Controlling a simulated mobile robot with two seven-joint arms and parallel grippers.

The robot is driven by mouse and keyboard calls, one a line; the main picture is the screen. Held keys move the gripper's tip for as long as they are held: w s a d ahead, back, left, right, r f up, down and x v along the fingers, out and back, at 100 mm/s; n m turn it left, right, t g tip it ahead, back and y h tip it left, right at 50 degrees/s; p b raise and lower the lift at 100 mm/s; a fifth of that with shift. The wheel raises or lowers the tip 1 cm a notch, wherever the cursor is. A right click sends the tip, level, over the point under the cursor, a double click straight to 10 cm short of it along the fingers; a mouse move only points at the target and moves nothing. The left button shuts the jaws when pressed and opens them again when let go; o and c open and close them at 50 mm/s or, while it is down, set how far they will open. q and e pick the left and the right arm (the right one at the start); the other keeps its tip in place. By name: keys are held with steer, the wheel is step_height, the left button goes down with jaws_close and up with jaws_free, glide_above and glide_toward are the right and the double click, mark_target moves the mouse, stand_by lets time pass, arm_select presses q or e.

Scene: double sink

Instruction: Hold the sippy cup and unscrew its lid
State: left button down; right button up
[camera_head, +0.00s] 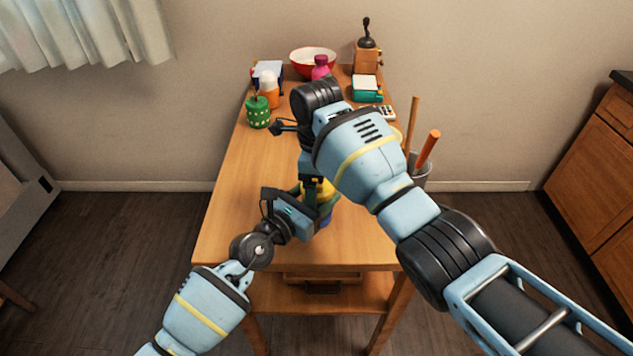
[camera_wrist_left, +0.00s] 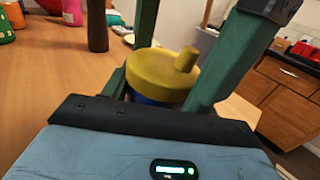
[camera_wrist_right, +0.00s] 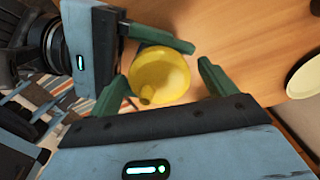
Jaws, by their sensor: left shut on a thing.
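The sippy cup has a yellow lid (camera_wrist_left: 160,75) with a spout and a blue body (camera_head: 327,219). It stands near the front of the wooden table, mostly covered by my grippers in the head view. My left gripper (camera_head: 314,202) comes in low from the left and is shut on the cup below the lid. My right gripper (camera_wrist_right: 162,72) is above the cup with its green fingers on either side of the lid. In the right wrist view the fingers are apart, with a gap showing beside the lid.
A green patterned pot (camera_head: 258,113), an orange bottle (camera_head: 268,92), a red-rimmed bowl (camera_head: 313,54), a pink bottle (camera_head: 320,70) and a teal box (camera_head: 367,92) stand at the back. A container with sticks (camera_head: 421,170) is at the right. The table's left front is clear.

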steer(key=shift+s+r, duration=0.1)
steer(key=shift+r, duration=2.15)
steer(key=c, duration=0.3)
steer(key=n, duration=0.1)
steer(key=r+n, duration=0.1)
steer(key=n, duration=0.3)
steer(key=shift+w+a+r, duration=0.2)
steer(key=shift+w+a, duration=0.1)
steer(key=shift+a, duration=0.05)
steer(key=n, duration=0.4)
steer(key=shift+a+r+t, duration=0.2)
steer(key=shift+r+t, duration=0.1)
steer(key=shift+r, duration=0.05)
steer(key=n, duration=0.3)
steer(key=shift+a+r+n, duration=0.15)
steer(key=shift+r+n, duration=0.1)
steer(key=shift+n, duration=0.15)
steer(key=n, duration=0.5)
steer(key=shift+r, duration=0.3)
steer(key=n, duration=0.5)
steer(key=shift+s+d+r, duration=0.1)
steer(key=shift+d, duration=0.1)
steer(key=n, duration=0.3)
steer(key=d+n, duration=0.1)
steer(key=n, duration=0.2)
steer(key=shift+s, duration=0.1)
